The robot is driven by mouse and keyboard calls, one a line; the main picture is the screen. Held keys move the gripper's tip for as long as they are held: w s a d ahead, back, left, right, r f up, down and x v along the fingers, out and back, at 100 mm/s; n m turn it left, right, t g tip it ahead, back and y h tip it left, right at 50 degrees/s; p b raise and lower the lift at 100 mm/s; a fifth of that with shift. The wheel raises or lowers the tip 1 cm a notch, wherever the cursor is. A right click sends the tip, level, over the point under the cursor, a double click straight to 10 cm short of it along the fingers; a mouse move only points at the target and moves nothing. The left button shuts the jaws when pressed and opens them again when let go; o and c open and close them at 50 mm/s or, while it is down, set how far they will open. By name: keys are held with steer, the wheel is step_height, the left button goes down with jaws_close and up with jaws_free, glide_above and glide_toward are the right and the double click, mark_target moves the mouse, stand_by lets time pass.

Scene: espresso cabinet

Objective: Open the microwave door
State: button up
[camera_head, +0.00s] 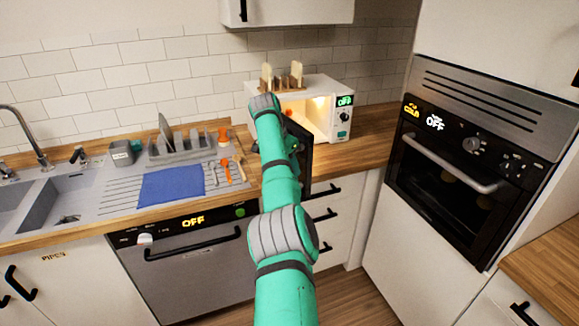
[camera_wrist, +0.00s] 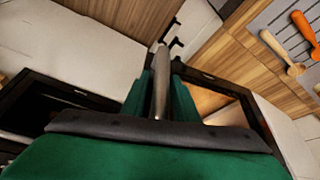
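The white microwave (camera_head: 342,122) stands on the wooden counter in the head view. Its lit interior (camera_head: 318,112) shows. The dark door (camera_head: 303,158) is swung well open toward the front, partly hidden behind my arm. My gripper (camera_head: 288,146) is at the door, mostly hidden by my own arm in the head view. In the wrist view my gripper's green fingers (camera_wrist: 163,88) lie on both sides of the metal door handle (camera_wrist: 161,85) and appear closed on it. The dark-framed door (camera_wrist: 245,103) spans behind them.
Wooden items (camera_head: 282,78) stand on top of the microwave. The sink (camera_head: 60,200), a dish rack (camera_head: 185,148), a blue cloth (camera_head: 170,187) and orange-handled utensils (camera_head: 238,168) are to the left. A tall oven (camera_head: 455,180) stands at the right. Drawers with black handles (camera_head: 325,214) are below.

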steer(key=shift+o, duration=0.5)
steer(key=shift+d, duration=0.1)
steer(key=shift+r, duration=0.1)
steer(key=shift+a+r, duration=0.2)
steer(key=shift+a, duration=0.05)
steer(key=v, duration=1)
steer(key=shift+s, duration=0.2)
